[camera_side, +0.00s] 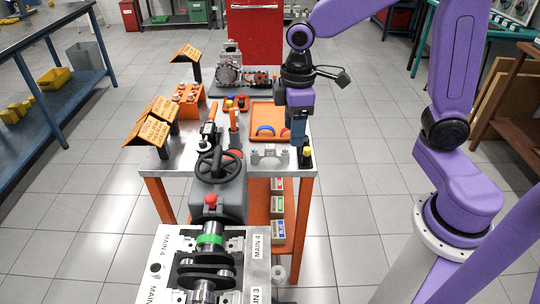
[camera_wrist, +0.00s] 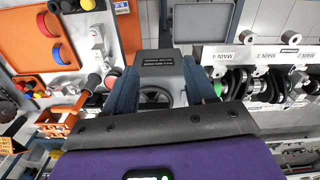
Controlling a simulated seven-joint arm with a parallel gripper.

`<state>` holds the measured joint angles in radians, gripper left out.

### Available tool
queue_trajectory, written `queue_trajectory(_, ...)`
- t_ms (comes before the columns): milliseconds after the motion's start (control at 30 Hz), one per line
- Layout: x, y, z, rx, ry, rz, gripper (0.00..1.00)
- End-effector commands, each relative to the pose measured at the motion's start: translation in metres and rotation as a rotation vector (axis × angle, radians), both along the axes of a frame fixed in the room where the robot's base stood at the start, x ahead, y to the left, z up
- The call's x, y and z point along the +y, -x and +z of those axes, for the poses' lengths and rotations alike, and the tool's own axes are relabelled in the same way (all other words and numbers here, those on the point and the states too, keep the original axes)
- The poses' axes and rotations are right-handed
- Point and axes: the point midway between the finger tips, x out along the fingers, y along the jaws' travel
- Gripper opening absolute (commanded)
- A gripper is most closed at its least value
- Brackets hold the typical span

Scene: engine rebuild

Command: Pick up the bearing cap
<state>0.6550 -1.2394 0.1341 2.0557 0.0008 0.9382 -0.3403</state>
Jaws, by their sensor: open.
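The bearing cap (camera_side: 269,153) is a small grey metal arch near the front edge of the bench in the side view. It appears as a silver part (camera_wrist: 97,38) left of the fingers in the wrist view. My gripper (camera_side: 297,138) points down above the right side of the bench, to the right of the cap and higher. In the wrist view my gripper (camera_wrist: 158,68) is open, with nothing held between its two blue-grey fingers. The grey box with a handwheel shows between and beyond them. The cap is apart from both fingers.
A black and yellow bottle-like item (camera_side: 306,156) stands at the front right corner. An orange tray (camera_side: 284,113) with blue and red shell pieces lies behind the cap. The grey handwheel box (camera_side: 232,190) and the engine block (camera_side: 258,270) with its crankshaft are in front.

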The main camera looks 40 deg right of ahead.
Motion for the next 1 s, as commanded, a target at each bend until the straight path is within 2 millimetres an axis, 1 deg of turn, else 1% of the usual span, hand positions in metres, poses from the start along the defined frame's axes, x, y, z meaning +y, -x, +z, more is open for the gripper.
queue_trajectory(33,-0.004,-0.019,-0.004,0.004,0.003,-0.021,0.55)
queue_trajectory(100,-0.011,-0.045,-0.008,0.005,0.005,-0.043,0.55)
queue_trajectory(167,-0.020,-0.065,-0.012,0.008,0.005,-0.061,0.55)
queue_trajectory(200,-0.026,-0.078,-0.016,0.008,0.006,-0.073,0.55)
queue_trajectory(300,-0.042,-0.107,-0.023,0.010,0.007,-0.099,0.55)
queue_trajectory(400,-0.058,-0.128,-0.030,0.011,0.007,-0.120,0.55)
queue_trajectory(500,-0.069,-0.140,-0.034,0.011,0.007,-0.132,0.55)
queue_trajectory(667,-0.075,-0.147,-0.041,0.013,0.008,-0.137,0.55)
queue_trajectory(767,-0.076,-0.146,-0.054,0.016,0.008,-0.138,0.55)
queue_trajectory(1000,-0.075,-0.146,-0.099,0.018,0.009,-0.138,0.55)
